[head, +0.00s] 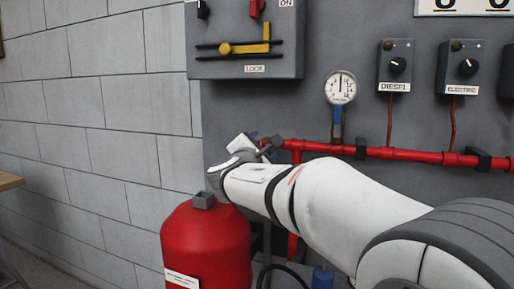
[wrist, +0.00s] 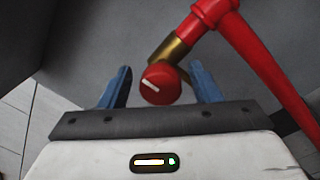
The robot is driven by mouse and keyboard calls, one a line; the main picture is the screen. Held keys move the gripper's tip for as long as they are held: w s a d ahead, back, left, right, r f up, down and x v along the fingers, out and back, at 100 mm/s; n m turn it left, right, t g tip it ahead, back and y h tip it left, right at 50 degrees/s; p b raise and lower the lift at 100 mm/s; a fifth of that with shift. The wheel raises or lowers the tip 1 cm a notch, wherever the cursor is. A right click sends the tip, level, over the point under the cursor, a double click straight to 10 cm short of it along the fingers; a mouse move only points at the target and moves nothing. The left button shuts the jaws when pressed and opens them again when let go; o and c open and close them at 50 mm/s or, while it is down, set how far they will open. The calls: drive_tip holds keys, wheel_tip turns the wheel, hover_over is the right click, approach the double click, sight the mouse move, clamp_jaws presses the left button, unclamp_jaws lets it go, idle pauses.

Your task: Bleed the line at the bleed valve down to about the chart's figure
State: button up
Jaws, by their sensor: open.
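The bleed valve's round red knob (wrist: 160,85) with a white line mark shows in the wrist view, on a brass body (wrist: 172,48) joined to a red pipe. My gripper (wrist: 159,70) is open, with one blue finger on each side of the knob and visible gaps on both sides. I cannot tell how deep the knob sits between them. In the head view my gripper (head: 262,146) is partly hidden behind my wrist, and the knob cannot be made out. The round pressure gauge (head: 340,87) has its needle pointing about straight up. No chart is readable.
A red horizontal pipe (head: 400,154) runs along the grey panel. A red tank (head: 205,245) stands below my wrist. DIESEL (head: 396,66) and ELECTRIC (head: 461,67) switch boxes and a LOCK box (head: 245,62) are above. A cut-off sign (head: 465,7) is at the top right.

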drive_tip(key=v, duration=0.7)
drive_tip(key=shift+s+a, duration=0.15)
drive_tip(key=shift+s, duration=0.25)
